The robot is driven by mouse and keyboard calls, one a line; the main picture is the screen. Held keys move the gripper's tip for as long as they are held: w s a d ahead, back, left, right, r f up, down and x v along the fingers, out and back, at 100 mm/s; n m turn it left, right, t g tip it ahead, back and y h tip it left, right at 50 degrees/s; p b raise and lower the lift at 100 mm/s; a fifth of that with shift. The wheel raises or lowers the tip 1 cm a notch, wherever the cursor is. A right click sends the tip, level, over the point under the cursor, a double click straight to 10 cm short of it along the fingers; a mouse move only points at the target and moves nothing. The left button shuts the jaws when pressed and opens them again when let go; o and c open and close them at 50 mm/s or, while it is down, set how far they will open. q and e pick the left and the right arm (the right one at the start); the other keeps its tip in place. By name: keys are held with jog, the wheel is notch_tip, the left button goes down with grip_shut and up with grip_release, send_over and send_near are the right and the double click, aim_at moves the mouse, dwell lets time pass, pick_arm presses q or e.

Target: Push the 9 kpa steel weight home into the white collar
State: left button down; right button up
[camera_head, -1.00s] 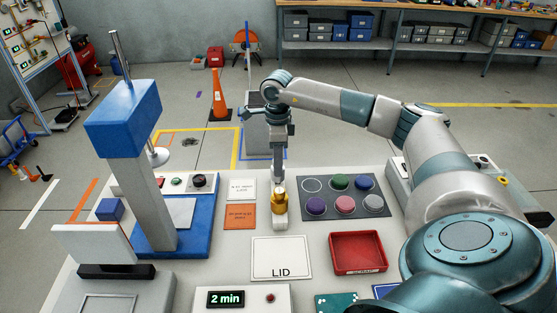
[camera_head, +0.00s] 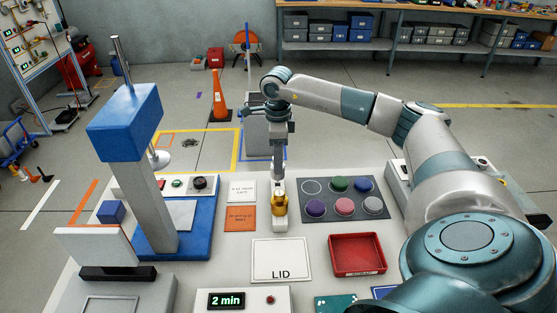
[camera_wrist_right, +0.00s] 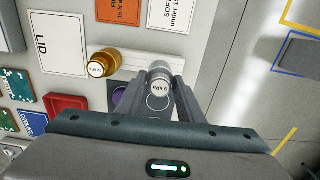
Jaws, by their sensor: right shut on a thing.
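The 9 kPa steel weight (camera_wrist_right: 160,82) is a silver cylinder with a dark label on its pale end face. My right gripper (camera_wrist_right: 158,98) is shut on it, a finger on each side. The weight is at the right end of a white bar-like piece (camera_wrist_right: 132,59), which I take for the white collar's part; the collar opening and how deep the weight sits are hidden. In the head view my right gripper (camera_head: 278,187) points down just behind the brass weight (camera_head: 279,206). My left gripper is not in view.
A grey mat (camera_head: 343,213) with coloured discs lies right of the weights. A red tray (camera_head: 357,270) and the LID card (camera_head: 281,273) lie nearer.

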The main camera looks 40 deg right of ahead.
jog(key=shift+r, duration=0.15)
jog(key=shift+r+p, duration=1.05)
jog(key=shift+r, duration=0.9)
